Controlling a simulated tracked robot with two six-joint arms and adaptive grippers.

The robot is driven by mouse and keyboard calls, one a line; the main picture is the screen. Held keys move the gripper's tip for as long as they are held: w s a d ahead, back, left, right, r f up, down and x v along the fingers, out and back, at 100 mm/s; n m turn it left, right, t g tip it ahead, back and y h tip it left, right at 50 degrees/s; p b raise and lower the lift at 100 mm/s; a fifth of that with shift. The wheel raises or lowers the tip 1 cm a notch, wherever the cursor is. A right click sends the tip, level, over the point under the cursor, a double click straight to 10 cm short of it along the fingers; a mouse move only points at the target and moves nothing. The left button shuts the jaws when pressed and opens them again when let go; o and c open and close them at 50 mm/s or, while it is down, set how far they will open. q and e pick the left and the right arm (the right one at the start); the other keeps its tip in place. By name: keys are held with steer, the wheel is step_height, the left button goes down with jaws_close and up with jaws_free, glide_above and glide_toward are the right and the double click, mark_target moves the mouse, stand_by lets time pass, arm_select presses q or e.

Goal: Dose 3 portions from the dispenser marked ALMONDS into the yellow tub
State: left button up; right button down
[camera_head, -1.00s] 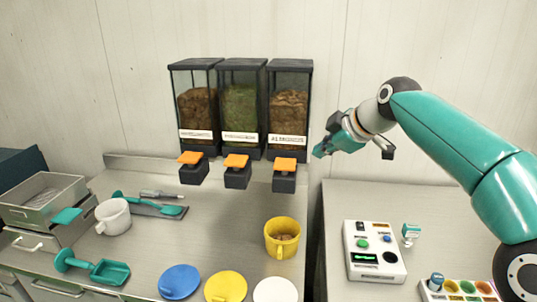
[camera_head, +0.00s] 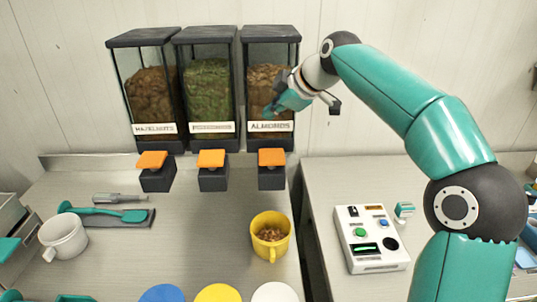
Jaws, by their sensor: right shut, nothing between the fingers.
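The dispenser marked ALMONDS (camera_head: 271,127) is the rightmost of three clear dispensers, with brown nuts inside and an orange lever (camera_head: 271,156) on its dark outlet. The yellow tub (camera_head: 270,246) stands on the counter in front of and below that outlet, handle toward me, with some brown pieces inside. My right gripper (camera_head: 270,111) is shut and empty, in front of the ALMONDS dispenser's upper right part, above the orange lever and apart from it. It hides part of the nuts. My left gripper is not in view.
Two more dispensers, HAZELNUTS (camera_head: 154,129) and a green-filled one (camera_head: 212,128), stand to the left. A white mug (camera_head: 63,237) and a teal spoon (camera_head: 105,212) lie left. A white control box (camera_head: 370,239) is on the right. Blue, yellow and white discs line the front edge.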

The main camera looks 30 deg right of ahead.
steer(key=b, duration=0.7)
glide_toward(264, 151)
steer(key=x, duration=0.5)
steer(key=shift+w+r, duration=0.1)
steer(key=shift+w, duration=0.1)
stand_by(0.5)
steer(key=shift+f, duration=0.35)
